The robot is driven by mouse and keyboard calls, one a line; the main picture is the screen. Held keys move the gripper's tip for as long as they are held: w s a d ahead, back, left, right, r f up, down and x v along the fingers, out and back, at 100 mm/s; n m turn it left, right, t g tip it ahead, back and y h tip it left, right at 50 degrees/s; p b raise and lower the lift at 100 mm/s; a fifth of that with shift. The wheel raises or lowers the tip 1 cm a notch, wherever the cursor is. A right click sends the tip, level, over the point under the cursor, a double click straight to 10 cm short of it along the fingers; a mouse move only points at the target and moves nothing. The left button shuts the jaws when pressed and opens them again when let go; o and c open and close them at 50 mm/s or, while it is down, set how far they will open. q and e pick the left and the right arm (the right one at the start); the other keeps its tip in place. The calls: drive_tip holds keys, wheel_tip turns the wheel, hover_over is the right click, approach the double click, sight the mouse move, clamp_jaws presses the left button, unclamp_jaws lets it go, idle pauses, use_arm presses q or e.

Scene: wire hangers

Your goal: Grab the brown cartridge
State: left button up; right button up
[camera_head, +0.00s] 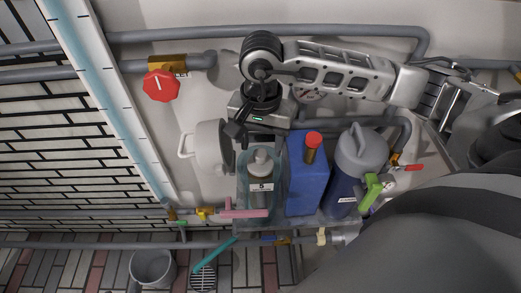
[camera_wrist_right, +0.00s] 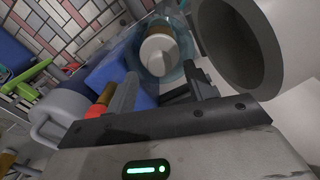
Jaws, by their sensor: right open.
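No thing is plainly a brown cartridge. A brown neck under a red cap (camera_head: 313,139) stands on a blue container (camera_head: 307,188); the red cap also shows in the right wrist view (camera_wrist_right: 104,98). Left of it, a clear teal vessel (camera_head: 243,190) holds a white-topped bottle (camera_head: 261,166) with a label. In the right wrist view this bottle (camera_wrist_right: 159,52) shows a brownish body. My right gripper (camera_head: 236,133) is open and empty, above the back of the vessel. Its fingers (camera_wrist_right: 163,92) are apart, with the bottle beyond them. My left gripper is not in view.
A white open cylinder (camera_head: 208,147) with a handle is close beside my right gripper, also in the right wrist view (camera_wrist_right: 235,50). A dark blue, grey-topped jug (camera_head: 350,185) stands right. Pipes and a red valve knob (camera_head: 161,85) line the wall. A bucket (camera_head: 153,270) is below.

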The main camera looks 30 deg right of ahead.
drive_tip(key=shift+f, duration=0.65)
clamp_jaws()
drive_tip(key=shift+r, duration=0.1)
